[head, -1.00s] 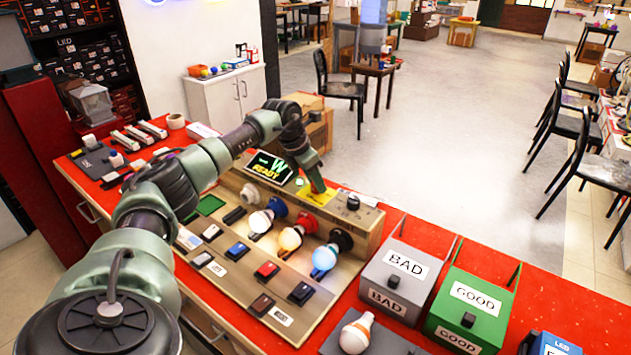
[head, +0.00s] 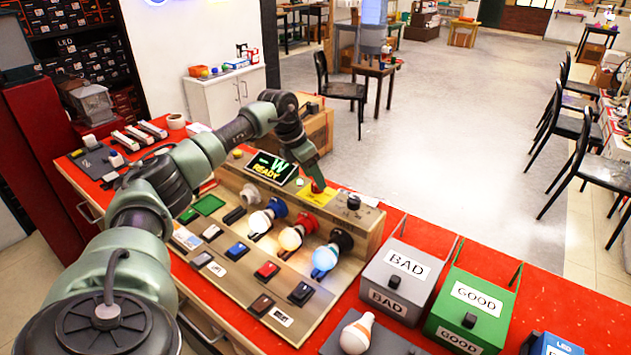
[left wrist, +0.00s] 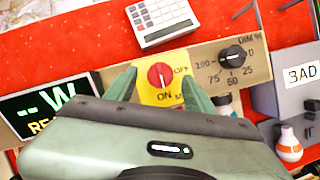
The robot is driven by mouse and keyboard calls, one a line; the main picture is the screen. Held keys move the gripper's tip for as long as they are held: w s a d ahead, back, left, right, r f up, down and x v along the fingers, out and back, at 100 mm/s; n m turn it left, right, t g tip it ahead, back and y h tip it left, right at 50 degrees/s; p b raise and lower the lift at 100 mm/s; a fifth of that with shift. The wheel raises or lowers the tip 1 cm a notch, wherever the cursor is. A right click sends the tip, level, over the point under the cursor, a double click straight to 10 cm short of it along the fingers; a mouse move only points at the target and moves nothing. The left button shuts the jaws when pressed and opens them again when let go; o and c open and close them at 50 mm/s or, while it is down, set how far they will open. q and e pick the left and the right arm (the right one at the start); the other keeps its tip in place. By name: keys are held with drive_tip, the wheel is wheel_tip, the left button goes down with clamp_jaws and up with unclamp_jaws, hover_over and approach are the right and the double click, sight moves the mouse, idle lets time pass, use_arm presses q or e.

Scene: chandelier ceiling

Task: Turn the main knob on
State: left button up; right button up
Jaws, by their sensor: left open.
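The main knob (left wrist: 160,75) is red and sits on a yellow plate (left wrist: 146,94) marked OFF at the right and ON below. Its white line looks roughly upright in the left wrist view, with its lower end toward ON. My left gripper (left wrist: 160,90) is open, with one green finger on each side of the knob and visible gaps to it. In the head view the left gripper (head: 314,176) comes down over the plate, and the red knob (head: 318,187) shows just below it. My right gripper is in neither view.
A display (head: 272,167) reading "-- W READY" stands left of the knob. A black dimmer knob (left wrist: 232,55) is to its right, and a calculator (left wrist: 162,20) lies behind.

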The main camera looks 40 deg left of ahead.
use_arm(q)
drive_tip(key=v, duration=0.5)
drive_tip(key=shift+s+r+b, duration=0.1)
drive_tip(key=shift+r+b, duration=0.15)
drive_tip(key=shift+b, duration=0.1)
